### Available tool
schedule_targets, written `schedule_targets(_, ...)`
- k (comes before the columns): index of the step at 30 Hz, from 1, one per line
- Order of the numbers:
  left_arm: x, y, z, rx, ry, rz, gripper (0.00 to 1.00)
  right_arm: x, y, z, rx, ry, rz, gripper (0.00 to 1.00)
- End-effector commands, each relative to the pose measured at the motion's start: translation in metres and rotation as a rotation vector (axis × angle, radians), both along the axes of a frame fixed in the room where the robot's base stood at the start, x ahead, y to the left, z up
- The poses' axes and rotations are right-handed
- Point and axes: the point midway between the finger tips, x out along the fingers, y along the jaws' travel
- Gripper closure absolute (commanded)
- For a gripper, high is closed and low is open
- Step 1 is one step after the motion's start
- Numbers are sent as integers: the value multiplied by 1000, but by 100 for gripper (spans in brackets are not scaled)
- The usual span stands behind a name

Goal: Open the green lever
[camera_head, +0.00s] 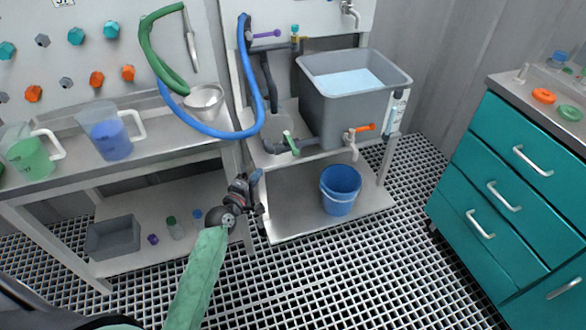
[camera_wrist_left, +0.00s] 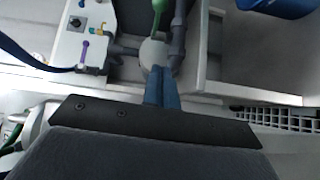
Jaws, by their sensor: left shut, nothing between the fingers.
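The green lever (camera_head: 291,143) sits on the dark grey pipe at the lower left of the grey tank, above the lower shelf. It stands tilted, its top leaning left. In the left wrist view a green lever (camera_wrist_left: 159,8) shows at the top edge, partly cut off. My left gripper (camera_head: 256,177) is below and left of the lever, apart from it. Its blue fingers (camera_wrist_left: 162,92) are shut together with nothing between them, pointing toward the pipework in the wrist view. My right gripper is not in view.
The grey tank (camera_head: 325,107) holds pale blue liquid. An orange lever (camera_head: 364,128) is on its tap, with a blue bucket (camera_head: 340,188) below. A blue hose (camera_head: 262,100) loops left of the pipework. A purple lever (camera_head: 265,35) is higher up. Teal drawers (camera_head: 500,190) stand right.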

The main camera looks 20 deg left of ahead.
Motion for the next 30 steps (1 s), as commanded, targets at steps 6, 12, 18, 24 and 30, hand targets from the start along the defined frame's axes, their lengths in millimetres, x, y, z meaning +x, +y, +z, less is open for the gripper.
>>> schedule_targets(6,7,3,9,-38,-24,10,100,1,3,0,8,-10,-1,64)
schedule_targets(12,30,-2,9,-37,-23,9,100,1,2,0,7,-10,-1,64)
schedule_targets(18,60,-7,8,-37,-22,9,100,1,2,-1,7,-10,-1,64)
schedule_targets(24,90,-13,8,-36,-23,9,100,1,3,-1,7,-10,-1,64)
schedule_targets(30,111,-31,8,-37,-21,8,100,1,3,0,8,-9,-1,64)
